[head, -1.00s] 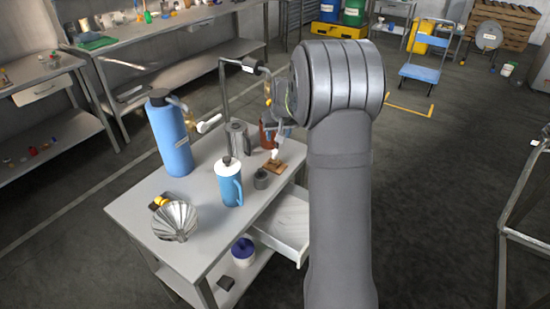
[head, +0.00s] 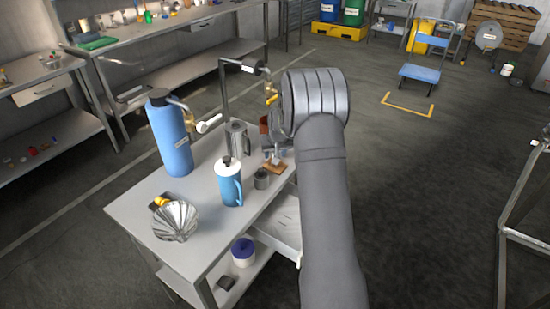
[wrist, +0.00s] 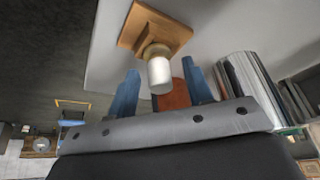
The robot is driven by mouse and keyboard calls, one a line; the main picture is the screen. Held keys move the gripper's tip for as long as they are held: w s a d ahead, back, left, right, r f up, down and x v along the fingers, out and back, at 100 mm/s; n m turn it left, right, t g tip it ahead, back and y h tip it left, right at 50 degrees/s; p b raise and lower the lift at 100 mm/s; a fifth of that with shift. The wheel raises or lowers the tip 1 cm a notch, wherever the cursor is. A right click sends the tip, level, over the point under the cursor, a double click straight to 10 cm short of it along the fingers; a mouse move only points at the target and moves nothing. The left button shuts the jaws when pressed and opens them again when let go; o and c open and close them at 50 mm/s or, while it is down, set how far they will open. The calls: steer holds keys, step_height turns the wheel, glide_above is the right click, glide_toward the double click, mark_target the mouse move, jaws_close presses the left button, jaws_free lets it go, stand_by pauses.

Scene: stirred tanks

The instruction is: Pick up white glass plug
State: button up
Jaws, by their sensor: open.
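The white glass plug (wrist: 160,74) stands on a small wooden block (wrist: 168,30) in the wrist view. In the head view the block (head: 275,168) lies at the table's right edge, and the plug there is mostly hidden by my gripper. My gripper (wrist: 161,82) is open, with one blue finger on each side of the plug in the wrist view. I cannot tell whether either finger touches it. In the head view my gripper (head: 275,152) is just above the block.
A small grey cup (head: 261,179), a blue and white jug (head: 228,185) and a metal pitcher (head: 237,139) stand close by. A reddish-brown container (head: 264,130) is behind. A tall blue bottle (head: 170,140) and a shell-shaped dish (head: 175,222) are farther left. An open drawer (head: 280,225) juts out below.

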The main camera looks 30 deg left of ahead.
jaws_close()
stand_by(0.3)
